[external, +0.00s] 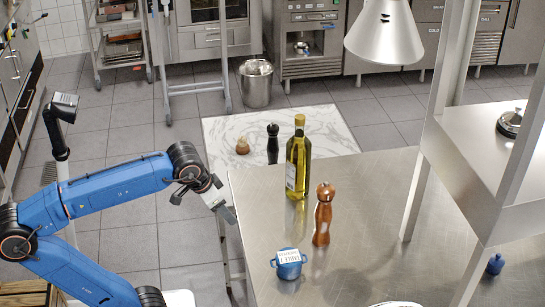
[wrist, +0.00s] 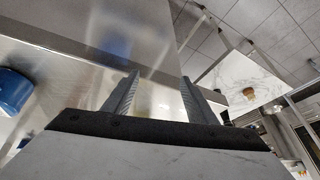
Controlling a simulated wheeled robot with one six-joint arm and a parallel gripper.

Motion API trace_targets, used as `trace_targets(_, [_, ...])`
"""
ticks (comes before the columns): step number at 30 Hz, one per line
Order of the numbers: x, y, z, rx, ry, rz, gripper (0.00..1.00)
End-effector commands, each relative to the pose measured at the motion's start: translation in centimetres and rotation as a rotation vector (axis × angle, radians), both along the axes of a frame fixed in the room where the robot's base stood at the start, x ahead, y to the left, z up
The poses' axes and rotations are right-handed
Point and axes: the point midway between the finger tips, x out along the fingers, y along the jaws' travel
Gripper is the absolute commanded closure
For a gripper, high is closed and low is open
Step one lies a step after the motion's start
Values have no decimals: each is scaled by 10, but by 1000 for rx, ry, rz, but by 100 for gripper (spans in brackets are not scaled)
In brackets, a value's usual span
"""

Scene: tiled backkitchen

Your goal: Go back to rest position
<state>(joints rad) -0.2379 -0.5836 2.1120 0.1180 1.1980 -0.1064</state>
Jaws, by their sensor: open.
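My gripper (external: 229,213) is at the left edge of the steel table (external: 345,258) in the external view, with the blue arm reaching in from the left. In the wrist view my gripper (wrist: 157,97) shows its two grey fingers apart, with nothing between them. The fingers point past the table edge.
A marble surface (external: 225,130) behind holds a black mill (external: 273,145). A steel shelf (external: 480,165) and lamp (external: 384,38) are at right.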

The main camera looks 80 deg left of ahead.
Motion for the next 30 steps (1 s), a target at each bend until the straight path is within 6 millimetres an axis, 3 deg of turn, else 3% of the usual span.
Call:
trace_targets(7, [-43,-34,-45,19,-23,-125,48])
trace_targets(12, [-58,-68,-112,-22,-13,-242,48])
trace_targets(18, [-70,-93,-165,-65,-3,-320,48])
trace_targets(22, [-73,-99,-177,-76,-2,-336,48])
trace_targets(30, [-73,-99,-177,-76,-2,-336,48])
